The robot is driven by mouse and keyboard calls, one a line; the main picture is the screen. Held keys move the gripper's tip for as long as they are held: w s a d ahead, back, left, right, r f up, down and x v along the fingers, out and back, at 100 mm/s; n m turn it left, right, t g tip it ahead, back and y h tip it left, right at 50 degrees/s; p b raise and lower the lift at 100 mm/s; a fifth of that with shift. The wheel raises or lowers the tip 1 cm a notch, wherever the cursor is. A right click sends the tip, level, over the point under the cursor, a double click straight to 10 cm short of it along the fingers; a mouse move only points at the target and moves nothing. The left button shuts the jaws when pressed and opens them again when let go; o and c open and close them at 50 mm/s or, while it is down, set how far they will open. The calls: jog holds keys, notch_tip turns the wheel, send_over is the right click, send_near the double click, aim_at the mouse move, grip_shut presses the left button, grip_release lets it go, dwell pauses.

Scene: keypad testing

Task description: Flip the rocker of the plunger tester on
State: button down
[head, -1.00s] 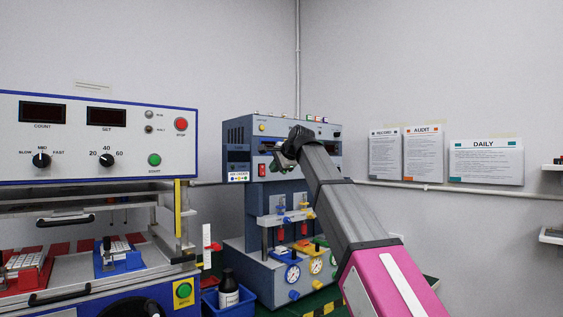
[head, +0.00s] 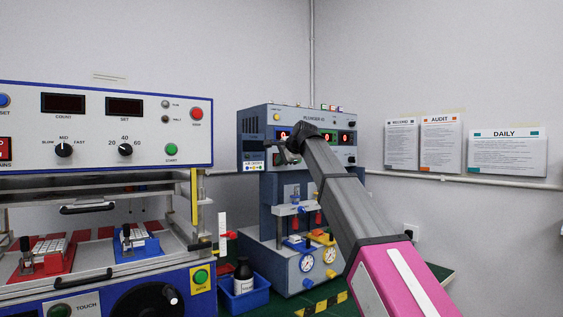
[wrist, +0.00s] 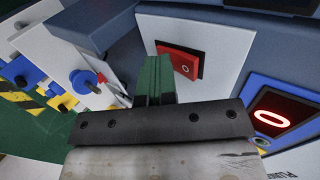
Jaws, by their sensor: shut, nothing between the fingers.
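The plunger tester (head: 256,211) is a blue-grey and white machine right of centre in the head view. Its red displays are lit, and a lit one (wrist: 274,118) shows at the right in the wrist view. The red rocker (wrist: 183,62), with an O mark on its right end, sits in a dark frame on the white panel. My gripper (wrist: 157,70) is shut and empty, its green fingers at the rocker's left end; I cannot tell whether they touch. In the head view my gripper (head: 282,155) is at the panel's lower left and the rocker is hidden behind it.
A larger tester (head: 100,140) with two displays and knobs stands at the left. A blue bin (head: 245,301) with a dark bottle (head: 243,275) stands between the machines. Blue and yellow fixtures and gauges (head: 306,262) project below the panel. Paper notices (head: 507,153) hang on the right wall.

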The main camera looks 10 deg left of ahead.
jog(key=shift+r, duration=0.1)
jog(key=shift+w+a+r, duration=0.1)
jog(key=shift+r, duration=0.7)
jog(key=s+d+f+v, duration=0.1)
jog(key=f+v, duration=0.1)
jog(key=v, duration=1.1)
jog(key=shift+s+d+r, duration=0.15)
jog(key=shift+d+r, duration=0.05)
jog(key=shift+r, duration=0.05)
jog(key=shift+f, duration=0.1)
